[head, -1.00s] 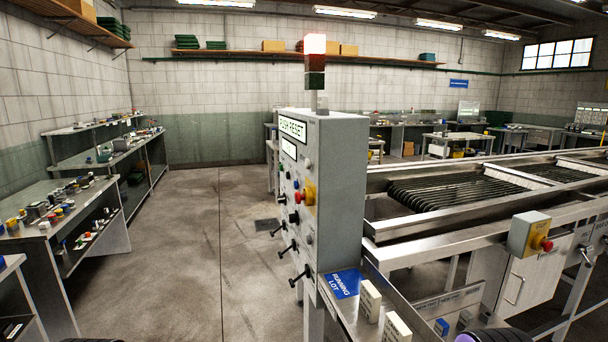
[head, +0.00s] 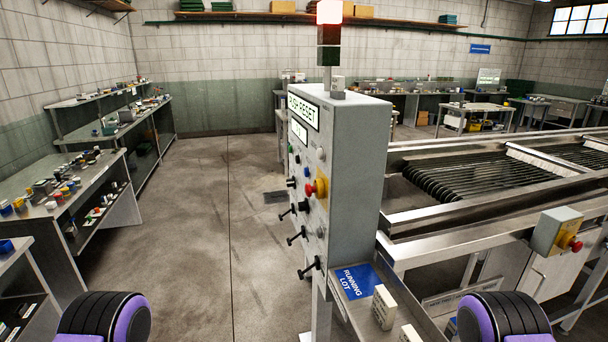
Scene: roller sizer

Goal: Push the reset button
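A grey control cabinet (head: 354,170) stands ahead, its panel face turned left and seen at a steep angle. A lit display reading "PUSH RESET" (head: 303,110) is at the top of that face, with a smaller white display (head: 299,131) below it. Under them are small buttons, including a bluish one (head: 306,172), and a red mushroom button on a yellow base (head: 316,188). Black lever handles (head: 310,267) stick out lower down. I cannot read the labels, so I cannot tell which one is the reset button. Neither gripper is in view; only purple-and-black parts of my arms show.
A roller conveyor (head: 470,177) runs to the right, with a yellow box with a red button (head: 557,232) at its front. A tray with a blue "RUNNING LOT" card (head: 355,281) adjoins the cabinet. Shelved benches (head: 130,228) stand left. The floor (head: 195,225) between is clear.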

